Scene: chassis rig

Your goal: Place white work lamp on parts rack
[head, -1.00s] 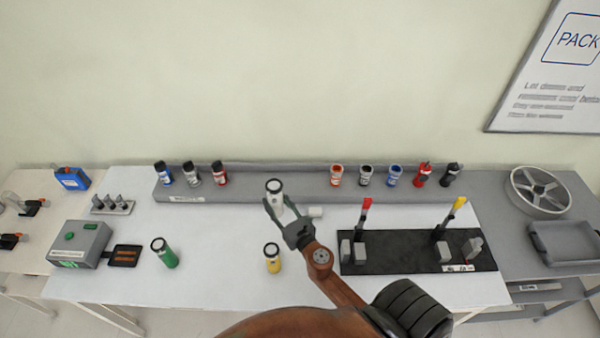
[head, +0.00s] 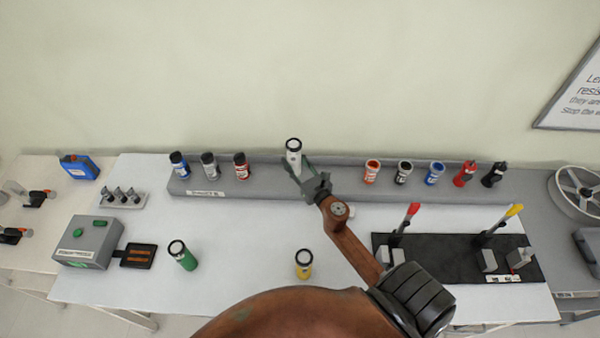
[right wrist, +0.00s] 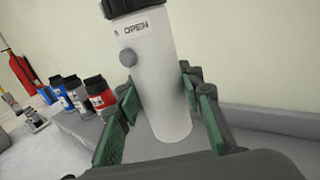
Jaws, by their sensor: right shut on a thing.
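The white work lamp (head: 294,152) is a white cylinder with a black top. My right gripper (head: 300,170) is shut on it and holds it upright at the parts rack, in its middle stretch. In the right wrist view the lamp (right wrist: 158,80) stands between the green-padded fingers of the gripper (right wrist: 160,110). Whether its base touches the rack cannot be told. The parts rack (head: 330,188) is a long grey shelf along the back of the table. My left gripper is not in view.
Blue, grey and red lamps (head: 240,166) stand on the rack's left. Several orange, black, blue and red items (head: 433,173) stand on its right. A green lamp (head: 183,256) and a yellow lamp (head: 304,264) stand on the white table. A black lever board (head: 460,262) lies at right.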

